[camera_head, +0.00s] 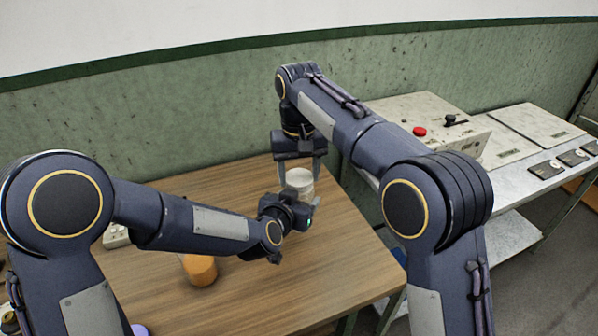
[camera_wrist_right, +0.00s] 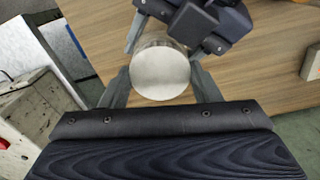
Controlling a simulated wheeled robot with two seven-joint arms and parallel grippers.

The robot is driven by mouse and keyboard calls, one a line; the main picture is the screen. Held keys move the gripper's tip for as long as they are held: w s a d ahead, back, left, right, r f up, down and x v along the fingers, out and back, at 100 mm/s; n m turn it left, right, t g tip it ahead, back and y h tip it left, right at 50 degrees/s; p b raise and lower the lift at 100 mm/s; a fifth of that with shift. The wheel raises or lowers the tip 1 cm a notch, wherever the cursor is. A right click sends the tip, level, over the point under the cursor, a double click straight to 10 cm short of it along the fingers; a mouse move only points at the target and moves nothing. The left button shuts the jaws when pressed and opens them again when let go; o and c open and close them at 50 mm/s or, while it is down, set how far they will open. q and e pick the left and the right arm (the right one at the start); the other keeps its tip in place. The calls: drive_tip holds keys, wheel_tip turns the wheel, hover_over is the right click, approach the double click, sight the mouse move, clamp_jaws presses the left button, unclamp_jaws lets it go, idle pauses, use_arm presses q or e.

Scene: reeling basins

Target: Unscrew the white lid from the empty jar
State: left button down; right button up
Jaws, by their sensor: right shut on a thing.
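The white lid (camera_head: 299,176) is on top of the jar, near the far right part of the table. In the right wrist view the lid (camera_wrist_right: 160,72) is a pale round disc seen from above. My right gripper (camera_head: 299,168) points down from above, shut on the lid with one finger on each side. My left gripper (camera_head: 287,210) reaches in from the left, low beside the jar. In the right wrist view its fingers lie on both sides of the jar, below the lid. The jar body is mostly hidden by the lid and grippers.
An orange container (camera_head: 199,269) stands on the wooden table (camera_head: 340,270) below my left forearm. A pale device (camera_head: 116,237) sits at the left. A control box with a red button (camera_head: 420,131) stands on a metal bench at the right. The table's front right is clear.

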drive_tip(key=shift+r, duration=0.3)
idle(0.5)
drive_tip(key=shift+r, duration=0.85)
